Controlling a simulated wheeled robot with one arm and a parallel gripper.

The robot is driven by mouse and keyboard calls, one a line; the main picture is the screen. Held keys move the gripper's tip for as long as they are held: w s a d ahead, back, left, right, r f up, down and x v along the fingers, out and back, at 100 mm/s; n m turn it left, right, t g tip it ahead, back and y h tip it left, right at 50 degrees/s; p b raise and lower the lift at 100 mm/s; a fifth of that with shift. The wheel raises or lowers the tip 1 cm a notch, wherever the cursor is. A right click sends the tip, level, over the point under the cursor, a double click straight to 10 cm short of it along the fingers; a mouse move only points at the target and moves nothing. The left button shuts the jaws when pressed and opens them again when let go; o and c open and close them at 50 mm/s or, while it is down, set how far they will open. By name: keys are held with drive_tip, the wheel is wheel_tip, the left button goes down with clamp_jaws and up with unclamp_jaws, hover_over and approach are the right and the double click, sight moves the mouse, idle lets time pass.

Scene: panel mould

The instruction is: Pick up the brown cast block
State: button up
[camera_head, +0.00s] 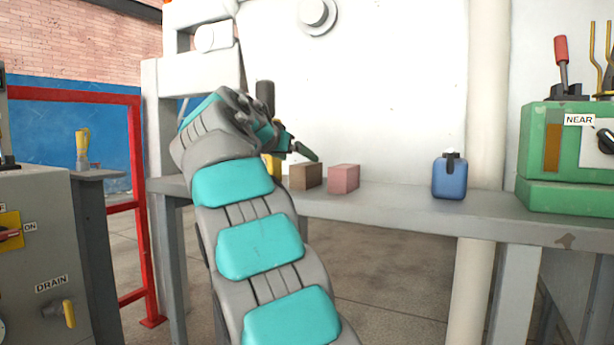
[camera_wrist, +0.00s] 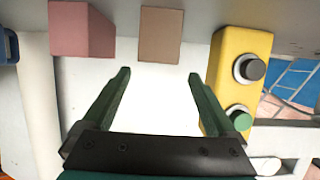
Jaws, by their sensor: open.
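The brown cast block (camera_head: 306,177) stands on the grey bench, just left of a pink block (camera_head: 344,179). My gripper (camera_head: 301,147) is above and slightly left of the brown block in the head view, apart from it. In the wrist view, which looks upside down, the brown block (camera_wrist: 160,35) is at the top centre, beyond the fingertips and roughly in line with the gap between them. My gripper (camera_wrist: 158,73) is open and nothing is between its fingers. The pink block (camera_wrist: 80,28) is left of the brown one there.
A yellow button box (camera_wrist: 240,75) is close beside one finger; my arm mostly hides it in the head view. A blue bottle (camera_head: 449,177) and a green control box (camera_head: 565,155) stand farther right on the bench (camera_head: 400,208). A white wall rises behind.

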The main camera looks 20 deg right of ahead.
sight(305, 164)
drive_tip(key=x, duration=0.5)
drive_tip(key=shift+d+f, duration=0.3)
drive_tip(key=shift+f, duration=0.2)
clamp_jaws()
idle(0.4)
